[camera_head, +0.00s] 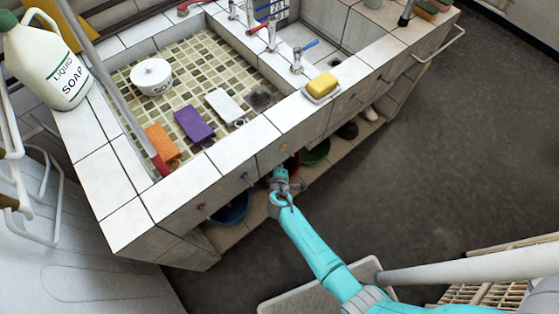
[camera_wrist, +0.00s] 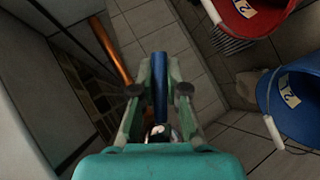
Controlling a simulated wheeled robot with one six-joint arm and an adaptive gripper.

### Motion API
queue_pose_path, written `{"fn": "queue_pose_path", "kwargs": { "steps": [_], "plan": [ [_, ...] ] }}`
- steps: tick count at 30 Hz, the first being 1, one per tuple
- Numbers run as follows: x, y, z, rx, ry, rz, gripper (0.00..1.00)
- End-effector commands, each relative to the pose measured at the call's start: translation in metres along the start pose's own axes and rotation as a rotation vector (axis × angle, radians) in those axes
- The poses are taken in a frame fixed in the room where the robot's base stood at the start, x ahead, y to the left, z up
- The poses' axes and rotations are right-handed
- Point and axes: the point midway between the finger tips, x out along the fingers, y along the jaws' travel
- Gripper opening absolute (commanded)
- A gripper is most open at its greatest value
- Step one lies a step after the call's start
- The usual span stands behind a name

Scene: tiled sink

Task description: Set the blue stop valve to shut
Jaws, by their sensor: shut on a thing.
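The blue stop valve's lever (camera_wrist: 160,80) shows in the wrist view as a narrow, straight blue bar. It lies lengthwise between the two fingers of my gripper (camera_wrist: 160,65), which is shut on it. A shiny rounded metal part (camera_wrist: 158,132) sits at the bar's near end, partly hidden by the gripper body. In the head view, my gripper (camera_head: 281,177) is at the front of the tiled sink unit, under its rim. The held lever cannot be made out there, and how far it is turned is unclear.
A copper-coloured pipe (camera_wrist: 112,50) runs left of the fingers. A red bucket (camera_wrist: 250,14) and a blue bucket (camera_wrist: 298,100) stand to the right. Open floor (camera_head: 450,130) lies right.

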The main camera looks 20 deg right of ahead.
Motion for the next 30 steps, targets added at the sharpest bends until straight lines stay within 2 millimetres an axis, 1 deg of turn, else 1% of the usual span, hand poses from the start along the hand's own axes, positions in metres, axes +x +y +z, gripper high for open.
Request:
{"fn": "queue_pose_path", "kwargs": {
  "steps": [6, 15, 30],
  "plan": [
    [0.001, -0.006, -0.001, 0.092, 0.025, -0.089, 0.00],
    [0.001, -0.012, -0.003, 0.174, 0.049, -0.171, 0.00],
    [0.001, -0.015, -0.004, 0.203, 0.057, -0.203, 0.00]
  ]
}}
